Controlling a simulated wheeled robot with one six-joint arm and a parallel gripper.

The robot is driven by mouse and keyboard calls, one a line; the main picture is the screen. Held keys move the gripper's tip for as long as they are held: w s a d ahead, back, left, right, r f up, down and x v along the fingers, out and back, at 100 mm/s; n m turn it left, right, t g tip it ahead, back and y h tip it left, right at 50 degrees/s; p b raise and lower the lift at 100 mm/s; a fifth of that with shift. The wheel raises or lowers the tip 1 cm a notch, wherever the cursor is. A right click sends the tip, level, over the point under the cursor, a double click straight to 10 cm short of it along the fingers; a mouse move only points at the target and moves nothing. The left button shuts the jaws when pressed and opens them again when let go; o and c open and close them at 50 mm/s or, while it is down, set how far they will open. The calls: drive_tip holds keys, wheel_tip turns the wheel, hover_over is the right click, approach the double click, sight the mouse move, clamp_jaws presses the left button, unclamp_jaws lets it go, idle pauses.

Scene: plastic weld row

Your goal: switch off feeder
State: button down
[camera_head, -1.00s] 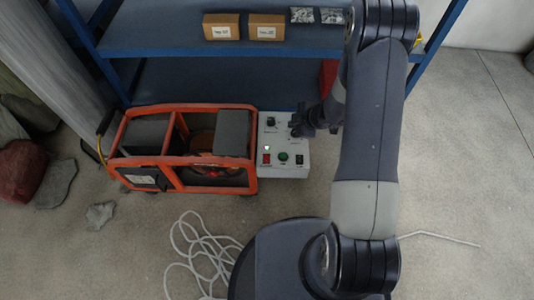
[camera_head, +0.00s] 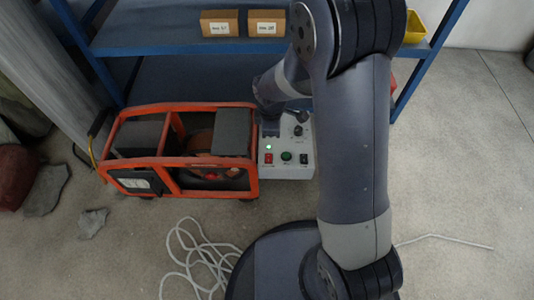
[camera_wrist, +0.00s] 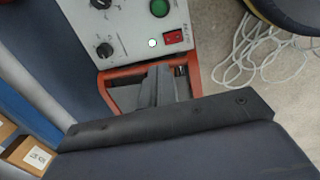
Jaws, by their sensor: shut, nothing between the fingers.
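The grey control box (camera_head: 286,172) stands on the floor against the right end of the orange-framed machine (camera_head: 180,190). Its face has a red switch (camera_head: 268,158), a green button (camera_head: 286,156), a black switch (camera_head: 303,158) and a lit green lamp (camera_head: 268,148). The wrist view shows the red switch (camera_wrist: 173,39), green button (camera_wrist: 160,8), lamp (camera_wrist: 152,43), looking white, and a black knob (camera_wrist: 104,50). The labels are too small to read. My gripper (camera_head: 270,129) is shut and empty over the box's upper left edge. Its fingers (camera_wrist: 153,88) also show in the wrist view.
A blue shelf (camera_head: 180,45) with two cartons (camera_head: 243,23) and a yellow bin (camera_head: 415,27) stands behind. A pale cable (camera_head: 190,250) lies coiled on the floor in front. The floor at the right is mostly clear.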

sight(268, 156)
drive_tip(key=shift+s+a+r, duration=0.1)
drive_tip(key=shift+s+a, duration=0.4)
drive_tip(key=shift+s, duration=0.05)
drive_tip(key=f+b, duration=0.1)
drive_tip(key=f, duration=0.3)
drive_tip(key=w+f+b, duration=0.1)
drive_tip(key=f+b, duration=0.1)
drive_tip(key=f, duration=0.3)
drive_tip(key=f+b, duration=0.2)
drive_tip(key=f, duration=0.3)
drive_tip(key=shift+w, duration=0.4)
drive_tip(key=shift+w+d+f, duration=0.1)
drive_tip(key=shift+f, duration=0.15)
drive_tip(key=shift+s, duration=0.2)
